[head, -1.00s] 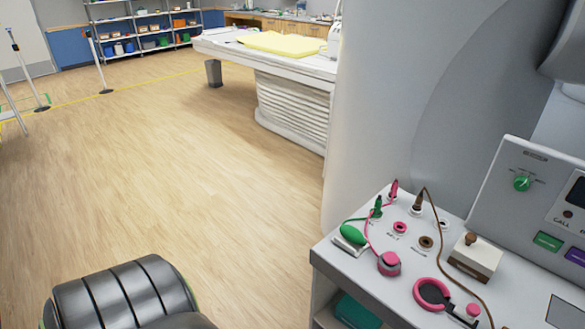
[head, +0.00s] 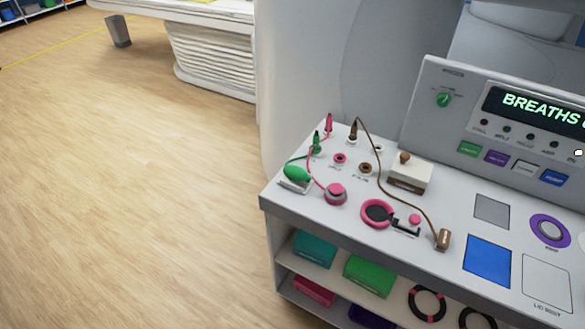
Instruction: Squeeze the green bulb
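The green bulb (head: 297,173) rests on a small pale holder at the left end of the white console top (head: 330,212). A green tube runs from it up to a green plug (head: 316,143) standing in the console. Neither of my grippers shows in the head view, and nothing touches the bulb.
Near the bulb are a pink knob (head: 336,193), a pink ring (head: 377,213), a wooden-knobbed box (head: 410,173) and a brown cylinder (head: 443,239) on a cord. A panel with a lit display (head: 540,107) stands behind. Shelves below hold boxes. Floor at left (head: 120,200) is clear.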

